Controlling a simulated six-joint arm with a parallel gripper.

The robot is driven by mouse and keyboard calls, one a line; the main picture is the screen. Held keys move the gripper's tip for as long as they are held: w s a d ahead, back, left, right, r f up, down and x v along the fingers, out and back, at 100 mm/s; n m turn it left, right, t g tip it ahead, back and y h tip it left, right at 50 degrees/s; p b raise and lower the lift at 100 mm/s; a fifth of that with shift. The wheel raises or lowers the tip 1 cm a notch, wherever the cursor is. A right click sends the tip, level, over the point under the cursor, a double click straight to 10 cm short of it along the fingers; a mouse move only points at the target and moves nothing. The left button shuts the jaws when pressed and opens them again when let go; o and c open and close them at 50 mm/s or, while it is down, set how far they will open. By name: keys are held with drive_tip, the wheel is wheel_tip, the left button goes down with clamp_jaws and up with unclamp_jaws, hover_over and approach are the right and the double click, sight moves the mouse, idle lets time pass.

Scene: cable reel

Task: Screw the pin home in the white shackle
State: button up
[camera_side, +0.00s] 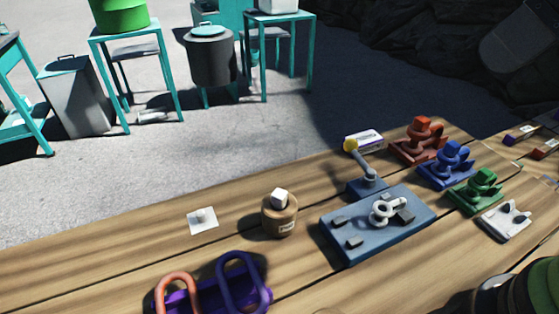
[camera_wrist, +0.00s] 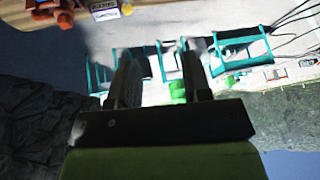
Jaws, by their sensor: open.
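The white shackle (camera_side: 384,211) lies on a blue-grey fixture plate (camera_side: 345,240) on the wooden bench, with dark blocks around it. I cannot tell from this view how its pin sits. A small white piece (camera_side: 201,215) stands on a white square to the left. A round wooden pot (camera_side: 279,219) with a white block-like top stands between that square and the plate. In the wrist view my gripper (camera_wrist: 157,55) is open, with nothing between its two dark fingers. It points away from the shackle, toward the floor and background furniture.
Red (camera_side: 418,140), blue (camera_side: 449,166) and green (camera_side: 478,190) holders and a white one (camera_side: 506,221) line the right side. A lever with a yellow knob (camera_side: 351,145) rises behind the plate. A purple tray (camera_side: 210,297) with orange and purple loops is at the front left.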

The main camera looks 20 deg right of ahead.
drive_tip(key=w+a+f+n+g, duration=0.1)
drive_tip(key=w+a+n+g, duration=0.15)
drive_tip(key=w+n, duration=0.35)
drive_tip(key=n+g+h, duration=0.2)
drive_tip(key=n+g, duration=0.1)
drive_tip(key=n, duration=1.4)
hover_over(279, 193)
drive_tip(key=f, duration=1.6)
drive_tip(key=shift+d+f, duration=0.1)
drive_tip(key=shift+d, duration=0.1)
drive_tip(key=shift+a+f+n, duration=0.25)
drive_tip(key=shift+f+n, duration=0.15)
drive_tip(key=shift+f, duration=4.2)
clamp_jaws()
drive_tip(key=shift+r, duration=2.65)
